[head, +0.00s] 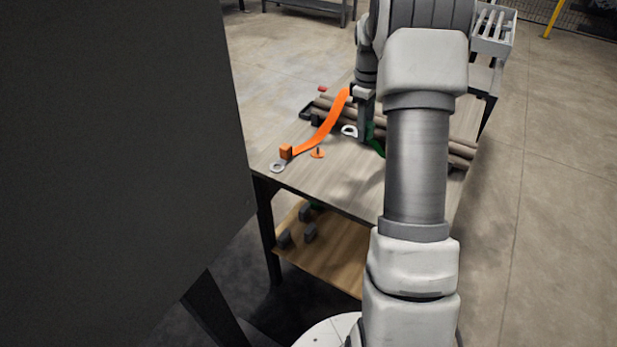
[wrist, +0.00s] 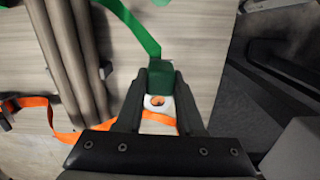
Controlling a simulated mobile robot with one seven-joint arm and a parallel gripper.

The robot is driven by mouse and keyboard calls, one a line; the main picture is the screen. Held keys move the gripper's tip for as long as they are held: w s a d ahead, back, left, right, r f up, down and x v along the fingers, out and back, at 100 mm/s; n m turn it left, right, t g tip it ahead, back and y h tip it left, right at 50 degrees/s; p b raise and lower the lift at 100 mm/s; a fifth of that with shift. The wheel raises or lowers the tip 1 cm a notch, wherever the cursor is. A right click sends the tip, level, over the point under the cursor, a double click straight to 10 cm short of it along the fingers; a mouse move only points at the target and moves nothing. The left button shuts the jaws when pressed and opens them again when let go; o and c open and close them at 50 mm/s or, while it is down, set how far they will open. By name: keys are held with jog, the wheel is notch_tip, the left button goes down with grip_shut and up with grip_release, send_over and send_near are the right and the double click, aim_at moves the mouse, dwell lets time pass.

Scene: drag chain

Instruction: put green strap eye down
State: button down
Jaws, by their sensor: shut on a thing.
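The green strap (wrist: 142,35) runs from the top of the wrist view to a dark green block (wrist: 158,76) with a white eye (wrist: 153,101). My gripper (wrist: 160,78) is shut on the green block, one finger on each side. Orange shows through the eye's hole. In the head view the white eye (head: 349,130) shows just left of my gripper (head: 365,133), over the table. Part of the green strap (head: 377,142) shows beside it. I cannot tell if the eye touches the tabletop. A small orange disc with a dark pin (head: 317,153) is on the table, left of and nearer than the eye.
An orange strap (head: 325,128) ends in an orange block and a pale eye (head: 277,168) near the table's front left corner. Several long brown pipes (wrist: 78,55) lie along the table (head: 330,178). The tabletop's front is mostly clear. A large dark panel (head: 110,150) stands left.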

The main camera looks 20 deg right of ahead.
jog(key=d, duration=0.2)
jog(key=b, duration=0.3)
send_over(338, 188)
jog(key=shift+n, duration=0.4)
notch_tip(338, 188, down, 7)
jog(key=shift+a+f, duration=0.1)
jog(key=shift+f, duration=0.1)
jog(key=shift+f+b, duration=0.45)
jog(key=shift+f, duration=1.5)
jog(key=shift+f, duration=0.2)
jog(key=c, duration=0.5)
grip_release()
jog(key=shift+r, duration=0.1)
